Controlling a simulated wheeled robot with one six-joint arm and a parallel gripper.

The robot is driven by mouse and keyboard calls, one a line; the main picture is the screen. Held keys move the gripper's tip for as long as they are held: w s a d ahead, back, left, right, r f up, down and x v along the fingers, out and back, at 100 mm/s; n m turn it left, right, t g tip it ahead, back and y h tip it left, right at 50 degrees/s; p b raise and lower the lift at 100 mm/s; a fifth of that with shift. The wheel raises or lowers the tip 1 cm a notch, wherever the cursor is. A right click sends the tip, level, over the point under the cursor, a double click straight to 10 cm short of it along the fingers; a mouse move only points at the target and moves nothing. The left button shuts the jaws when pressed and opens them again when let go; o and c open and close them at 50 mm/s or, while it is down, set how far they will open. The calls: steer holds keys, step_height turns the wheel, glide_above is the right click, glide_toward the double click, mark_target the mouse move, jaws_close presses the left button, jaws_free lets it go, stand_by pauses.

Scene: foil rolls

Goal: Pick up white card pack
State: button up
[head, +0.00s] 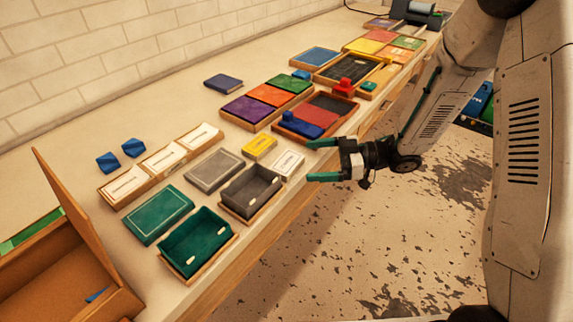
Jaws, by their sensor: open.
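A small white card pack (288,164) lies flat on the bench, close to its front edge, with faint grey print on its top. My gripper (312,160) is open, with two green-tipped fingers pointing left toward the pack. The pack is just left of the fingertips in the picture, with a small gap showing. Nothing shows between the fingers. The gripper appears to be over or beside the bench's front edge; its exact height cannot be told.
A yellow pack (259,147) lies behind the white one. A dark grey open box (251,192) is close on its left. A tray of red and blue pieces (318,118) is behind the gripper. A wooden tray (113,199) holds several white cards. Bare bench (150,95) lies toward the wall.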

mark_target(289, 162)
steer(key=shift+w+a+f, duration=0.1)
steer(key=shift+a+f, duration=0.05)
steer(key=shift+a, duration=0.75)
steer(key=shift+w+a+f, duration=0.1)
steer(key=shift+a+f, duration=0.05)
steer(key=shift+a, duration=0.7)
steer(key=shift+a+f, duration=0.15)
steer(key=shift+a, duration=0.75)
steer(key=c, duration=0.6)
steer(key=shift+r, duration=0.15)
